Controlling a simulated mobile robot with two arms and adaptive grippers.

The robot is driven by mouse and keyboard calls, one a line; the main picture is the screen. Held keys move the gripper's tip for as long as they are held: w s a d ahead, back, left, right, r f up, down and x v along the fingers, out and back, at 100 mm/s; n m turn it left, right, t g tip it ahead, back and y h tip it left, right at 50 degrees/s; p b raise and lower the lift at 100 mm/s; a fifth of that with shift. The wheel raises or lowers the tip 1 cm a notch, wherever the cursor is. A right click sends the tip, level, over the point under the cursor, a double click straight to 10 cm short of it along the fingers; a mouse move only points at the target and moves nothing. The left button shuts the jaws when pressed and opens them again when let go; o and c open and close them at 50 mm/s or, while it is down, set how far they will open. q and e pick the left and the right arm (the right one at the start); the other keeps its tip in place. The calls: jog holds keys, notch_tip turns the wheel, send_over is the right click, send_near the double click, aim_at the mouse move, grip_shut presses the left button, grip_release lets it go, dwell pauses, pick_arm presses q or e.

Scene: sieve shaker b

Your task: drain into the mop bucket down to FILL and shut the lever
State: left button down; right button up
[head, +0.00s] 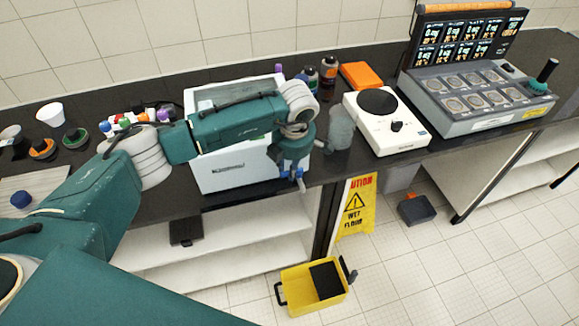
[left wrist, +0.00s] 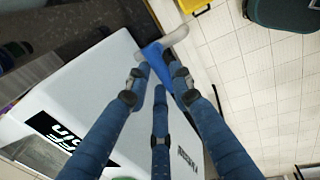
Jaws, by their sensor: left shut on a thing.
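The white water bath (head: 235,172) stands on the dark bench, partly hidden behind my left arm; its white side (left wrist: 95,85) fills much of the left wrist view. My left gripper (head: 298,178) is at its front right corner, pointing down. In the left wrist view its fingers (left wrist: 160,75) are closed around the blue lever (left wrist: 153,52), with a pale spout (left wrist: 176,36) just beyond. The yellow mop bucket (head: 297,297) is on the floor below; its edge shows in the left wrist view (left wrist: 194,5). The FILL mark and water level cannot be made out. My right gripper is out of view.
A yellow wet-floor sign (head: 356,208) stands behind the bucket. A white hotplate (head: 387,130) and a grey multi-well unit (head: 480,100) are on the bench to the right. Bottles (head: 328,72) stand behind the gripper. The floor right of the bucket is open.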

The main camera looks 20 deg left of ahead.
pick_arm(q)
jog(key=shift+s+d+f+n+b, duration=0.1)
jog(key=shift+n+b, duration=0.5)
jog(key=shift+b, duration=0.1)
jog(key=shift+s+d+f+n+b, duration=0.1)
jog(key=shift+n+b, duration=0.5)
jog(key=shift+b, duration=0.1)
jog(key=n+b, duration=0.1)
jog(key=n, duration=0.1)
jog(key=n+b, duration=0.1)
jog(key=shift+s+d+r+g+y+b, duration=0.2)
jog(key=shift+d+g+y+b, duration=0.1)
jog(key=shift+g+y+b, duration=0.1)
jog(key=c, duration=1.5)
grip_release()
jog(key=r, duration=0.4)
jog(key=d+r, duration=0.1)
jog(key=r, duration=0.3)
jog(key=s+d+r, duration=0.1)
jog(key=r, duration=0.3)
jog(key=shift+d, duration=0.1)
jog(key=shift+f, duration=0.1)
